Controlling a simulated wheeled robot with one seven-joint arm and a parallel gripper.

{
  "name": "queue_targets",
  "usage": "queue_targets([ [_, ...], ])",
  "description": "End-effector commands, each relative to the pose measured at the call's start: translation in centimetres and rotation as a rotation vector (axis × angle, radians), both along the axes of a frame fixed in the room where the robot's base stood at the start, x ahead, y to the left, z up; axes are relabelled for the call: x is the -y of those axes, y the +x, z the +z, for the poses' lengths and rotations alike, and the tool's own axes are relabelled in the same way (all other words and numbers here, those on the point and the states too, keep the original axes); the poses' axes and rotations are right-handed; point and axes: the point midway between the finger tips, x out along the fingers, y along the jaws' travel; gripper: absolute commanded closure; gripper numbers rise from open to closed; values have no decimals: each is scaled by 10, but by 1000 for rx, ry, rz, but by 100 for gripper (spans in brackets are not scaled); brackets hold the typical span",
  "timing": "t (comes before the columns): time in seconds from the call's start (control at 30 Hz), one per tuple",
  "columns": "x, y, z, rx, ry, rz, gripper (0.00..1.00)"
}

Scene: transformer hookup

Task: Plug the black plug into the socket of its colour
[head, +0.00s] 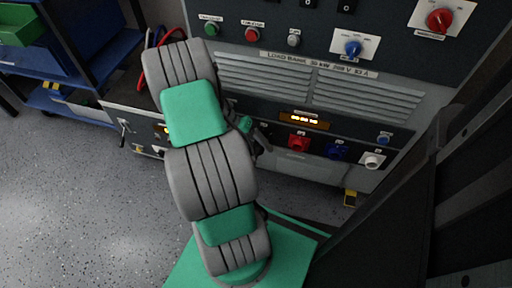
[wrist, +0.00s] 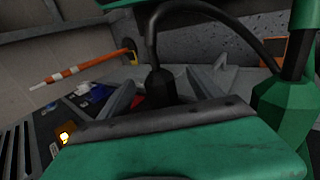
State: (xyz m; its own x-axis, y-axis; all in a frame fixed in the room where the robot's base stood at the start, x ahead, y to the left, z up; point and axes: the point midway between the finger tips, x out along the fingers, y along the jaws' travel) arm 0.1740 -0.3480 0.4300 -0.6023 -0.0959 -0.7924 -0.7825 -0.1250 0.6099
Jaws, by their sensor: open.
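The black plug (wrist: 158,90) shows in the wrist view, with its black cable (wrist: 150,35) arching up from its back. My gripper (wrist: 160,92) is open, with one grey finger on each side of the plug; a gap shows beside it. The plug's front end is hidden, so I cannot tell whether it is seated in a socket. In the head view my gripper (head: 261,142) is at the load bank's socket row, left of the red socket (head: 299,143). The blue socket (head: 336,151) and white socket (head: 372,160) are further right. No black socket is visible; my arm covers that part.
The load bank panel (head: 320,85) has knobs, vents and a lit display (head: 304,121). A blue shelf (head: 75,110) with a green bin (head: 20,25) stands at the left. An orange-and-white pole (wrist: 75,72) shows in the wrist view. The floor at the left is clear.

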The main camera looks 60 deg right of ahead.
Motion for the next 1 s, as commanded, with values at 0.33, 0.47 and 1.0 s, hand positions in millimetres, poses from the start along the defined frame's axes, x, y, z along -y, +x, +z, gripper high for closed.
queue_targets([
  [0.33, -1, 7, 11, 0, -1, 1, 26],
  [0.47, -2, 12, 18, 0, 0, 1, 26],
  [1.0, -5, 35, 48, 0, 1, 1, 26],
])
